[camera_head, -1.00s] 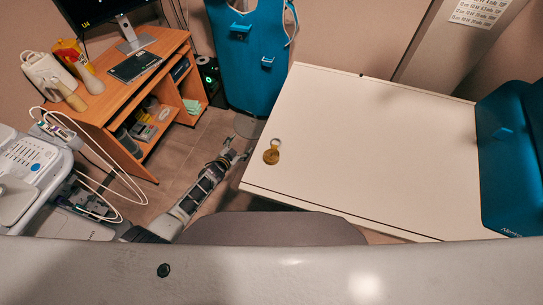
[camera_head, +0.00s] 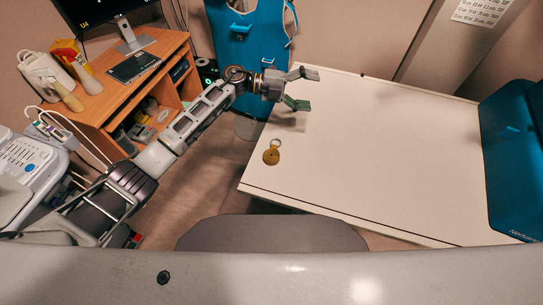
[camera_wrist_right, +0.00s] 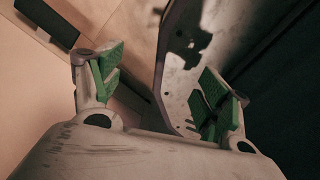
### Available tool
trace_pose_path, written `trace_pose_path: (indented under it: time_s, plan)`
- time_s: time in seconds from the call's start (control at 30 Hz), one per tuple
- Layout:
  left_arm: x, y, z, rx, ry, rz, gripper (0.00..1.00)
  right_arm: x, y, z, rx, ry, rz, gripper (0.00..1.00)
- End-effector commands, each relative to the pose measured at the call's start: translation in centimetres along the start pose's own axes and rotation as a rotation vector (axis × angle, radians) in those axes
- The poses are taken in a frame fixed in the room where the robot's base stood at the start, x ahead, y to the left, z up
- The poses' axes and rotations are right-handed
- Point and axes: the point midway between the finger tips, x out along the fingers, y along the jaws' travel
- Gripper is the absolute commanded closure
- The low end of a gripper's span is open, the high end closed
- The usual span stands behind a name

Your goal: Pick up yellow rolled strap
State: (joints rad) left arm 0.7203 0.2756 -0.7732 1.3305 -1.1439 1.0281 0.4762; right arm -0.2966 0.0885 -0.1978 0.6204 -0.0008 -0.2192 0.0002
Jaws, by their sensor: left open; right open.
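The yellow rolled strap (camera_head: 271,156) lies near the left edge of the white table (camera_head: 380,150), with a pale ring at its upper end. My left gripper (camera_head: 304,89) is open and empty above the table's far left part. It is beyond the strap and a little to its right, apart from it. My right gripper (camera_wrist_right: 165,85) shows only in the right wrist view, with its green-padded fingers spread apart. A grey-white panel stands behind and between these fingers. The strap is not visible in that view.
A blue cushion-like block (camera_head: 512,155) stands at the table's right end. A wooden desk (camera_head: 165,50) with a keyboard and monitor is at the left. A blue apron-like garment (camera_head: 240,40) hangs behind my left arm. Most of the tabletop is bare.

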Motion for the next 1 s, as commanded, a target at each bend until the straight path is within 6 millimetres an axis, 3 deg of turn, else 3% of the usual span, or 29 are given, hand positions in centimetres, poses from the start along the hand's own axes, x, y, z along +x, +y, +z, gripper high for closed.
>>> trace_pose_path:
  time_s: [0.2,0.4,0.63,0.8,1.0]
  plan:
    - [1.2,1.6,-6.0,0.178,0.169,0.332,0.21,0.6,-0.3,-0.1,0.002,0.001,-0.003,0.24]
    - [-0.3,4.2,-9.4,0.31,0.252,0.669,0.21,1.1,-0.3,0.0,0.002,0.001,-0.003,0.24]
    - [-4.3,6.4,-11.1,0.433,0.251,1.067,0.21,1.6,0.2,0.1,0.0,0.001,0.002,0.24]
    - [-7.6,6.7,-11.4,0.492,0.197,1.307,0.21,1.8,0.9,0.2,-0.003,0.0,0.01,0.24]
    - [-9.7,6.4,-11.5,0.521,0.144,1.448,0.21,2.0,1.1,0.3,-0.003,-0.001,0.012,0.24]
